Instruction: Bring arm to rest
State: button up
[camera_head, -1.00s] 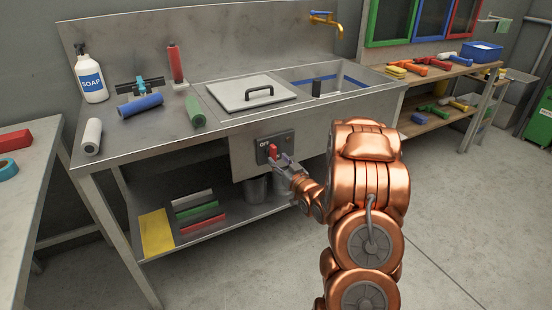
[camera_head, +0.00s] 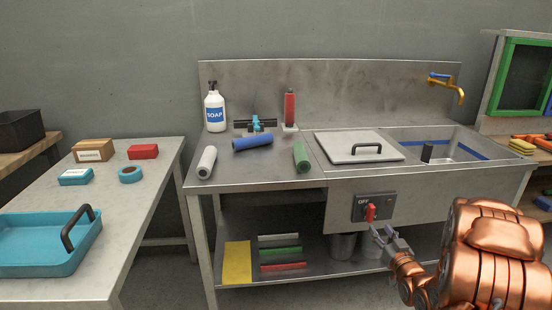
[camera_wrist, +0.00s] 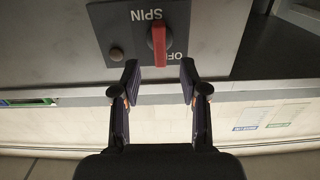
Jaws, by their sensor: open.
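My copper arm reaches in from the lower right of the head view. My gripper (camera_head: 384,234) is in front of the sink unit's front panel, close to a red switch knob (camera_head: 370,212) on a dark plate (camera_head: 388,205) marked OFF. In the wrist view my gripper (camera_wrist: 161,82) is open, with nothing between its fingers. The knob (camera_wrist: 158,45) is just beyond the fingertips there, and the plate (camera_wrist: 117,22) reads SPIN and OFF upside down. Whether a fingertip touches the knob cannot be told.
The steel sink bench (camera_head: 255,172) holds a soap bottle (camera_head: 215,108), several coloured rolls and a lid (camera_head: 357,147). Its lower shelf carries a yellow sheet (camera_head: 237,262) and bars. A side table (camera_head: 140,215) at left holds a blue tray (camera_head: 45,250) and boxes.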

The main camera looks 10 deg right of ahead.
jog(key=s+a+r+g+y, duration=0.1)
jog(key=s+a+r+g, duration=0.1)
jog(key=s+a+g, duration=0.85)
jog(key=s+a+r+n+g, duration=0.1)
jog(key=s+a+r+g, duration=0.15)
jog(key=s+a, duration=0.95)
jog(key=s+a+r+g+y, duration=0.15)
jog(key=s+a+g, duration=0.5)
jog(key=s, duration=1.05)
notch_tip(320, 180, up, 22)
jog(key=d+p, duration=0.1)
jog(key=p, duration=1.9)
jog(key=shift+s+f+h, duration=0.15)
jog(key=shift+s+h, duration=0.05)
jog(key=shift+h, duration=0.25)
jog(key=shift+d, duration=0.1)
